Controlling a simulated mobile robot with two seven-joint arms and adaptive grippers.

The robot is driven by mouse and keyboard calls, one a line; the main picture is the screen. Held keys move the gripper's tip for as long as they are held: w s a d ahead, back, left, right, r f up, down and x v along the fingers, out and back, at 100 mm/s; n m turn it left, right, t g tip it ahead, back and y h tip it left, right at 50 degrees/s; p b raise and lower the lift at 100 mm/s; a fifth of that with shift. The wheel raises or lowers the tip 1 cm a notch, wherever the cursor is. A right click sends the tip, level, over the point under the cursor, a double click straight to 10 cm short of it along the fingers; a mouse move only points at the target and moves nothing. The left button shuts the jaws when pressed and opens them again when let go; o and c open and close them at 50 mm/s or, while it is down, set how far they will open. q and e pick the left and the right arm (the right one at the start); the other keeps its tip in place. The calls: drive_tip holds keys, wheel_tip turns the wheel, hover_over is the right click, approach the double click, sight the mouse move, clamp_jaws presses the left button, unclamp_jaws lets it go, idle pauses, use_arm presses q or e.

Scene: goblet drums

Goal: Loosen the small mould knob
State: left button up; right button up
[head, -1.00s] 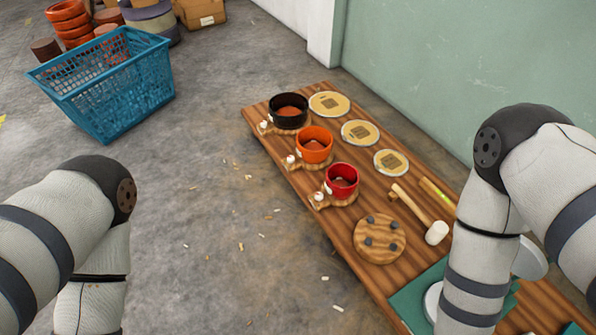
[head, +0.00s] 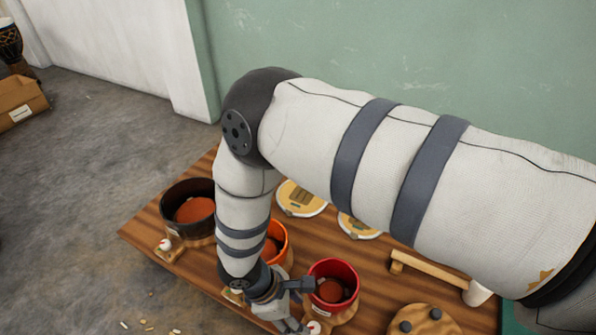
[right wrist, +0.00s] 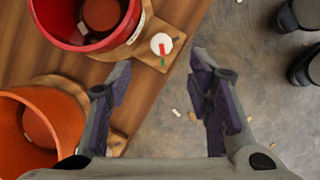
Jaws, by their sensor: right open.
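The small red mould (head: 348,270) stands on the wooden bench in the head view, and part of it shows at the top of the right wrist view (right wrist: 62,35). Its white knob (right wrist: 161,44), with a red mark and a green mark beside it, sits on a wooden tab next to the mould. My right gripper (right wrist: 160,75) is open and empty; its fingertips are on either side of the knob's line in the right wrist view, with the knob just beyond them. In the head view the gripper (head: 300,305) is by the red mould's near side. My left gripper is out of view.
The orange mould (right wrist: 38,125) is left of my gripper, partly hidden by my arm in the head view. The black mould (head: 189,212), its knob (head: 165,244), a mallet (head: 435,278) and a round wooden piece (head: 420,320) are on the bench (head: 150,226).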

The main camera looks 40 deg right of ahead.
sight(313, 327)
drive_tip(key=b+x, duration=0.2)
drive_tip(key=x, duration=0.7)
drive_tip(key=shift+s+d+f, duration=0.1)
drive_tip(key=shift+s+f, duration=0.05)
drive_tip(key=shift+f, duration=0.05)
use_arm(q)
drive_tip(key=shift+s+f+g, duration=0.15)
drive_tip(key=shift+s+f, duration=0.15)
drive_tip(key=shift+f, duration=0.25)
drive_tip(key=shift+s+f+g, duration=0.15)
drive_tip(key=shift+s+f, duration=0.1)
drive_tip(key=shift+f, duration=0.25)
use_arm(e)
clamp_jaws()
